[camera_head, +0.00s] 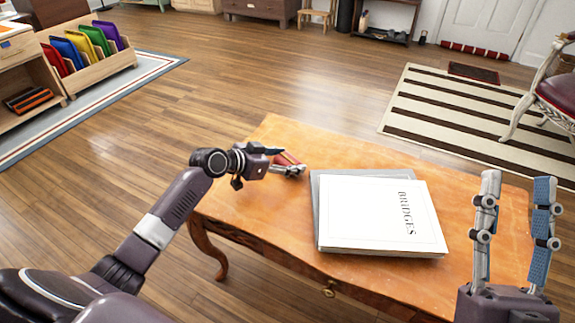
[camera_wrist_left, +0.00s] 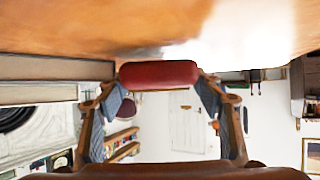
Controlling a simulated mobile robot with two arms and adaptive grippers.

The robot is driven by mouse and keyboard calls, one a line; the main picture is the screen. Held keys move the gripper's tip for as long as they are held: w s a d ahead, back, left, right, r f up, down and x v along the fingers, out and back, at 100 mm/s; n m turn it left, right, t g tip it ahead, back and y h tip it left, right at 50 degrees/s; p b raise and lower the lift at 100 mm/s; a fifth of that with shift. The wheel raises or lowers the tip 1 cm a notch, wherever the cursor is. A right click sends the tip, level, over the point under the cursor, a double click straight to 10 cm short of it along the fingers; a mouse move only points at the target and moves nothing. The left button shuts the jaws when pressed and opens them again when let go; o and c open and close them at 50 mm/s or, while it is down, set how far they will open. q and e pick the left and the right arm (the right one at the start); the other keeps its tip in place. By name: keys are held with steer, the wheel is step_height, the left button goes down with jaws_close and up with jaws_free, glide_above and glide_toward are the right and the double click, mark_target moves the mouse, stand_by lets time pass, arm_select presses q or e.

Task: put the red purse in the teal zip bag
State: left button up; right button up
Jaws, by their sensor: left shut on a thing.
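The red purse (camera_head: 288,158) is a small dark red, rounded piece in my left gripper (camera_head: 291,164), at the far left part of the wooden table. In the left wrist view the purse (camera_wrist_left: 158,73) spans the gap between the two fingertips of my left gripper (camera_wrist_left: 160,88), which is shut on it. The table surface shows close by it; I cannot tell whether the purse touches it. My right gripper (camera_head: 517,182) points up at the right, open and empty. I do not see a teal zip bag in either view.
A white book marked BRIDGES (camera_head: 375,215) lies on a grey one (camera_head: 316,185) mid-table, right of my left gripper. The orange-brown wooden table (camera_head: 270,215) is clear left of the books. A shelf unit with coloured folders (camera_head: 90,75), a striped rug (camera_head: 440,105) and a chair (camera_head: 558,92) stand away.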

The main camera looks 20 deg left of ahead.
arm_select(q)
steer(key=shift+f, duration=0.5)
arm_select(e)
steer(key=shift+s+d+r+t+y, duration=0.15)
steer(key=shift+s+r+t+y, duration=0.3)
steer(key=shift+s+r, duration=0.35)
steer(key=shift+s, duration=0.1)
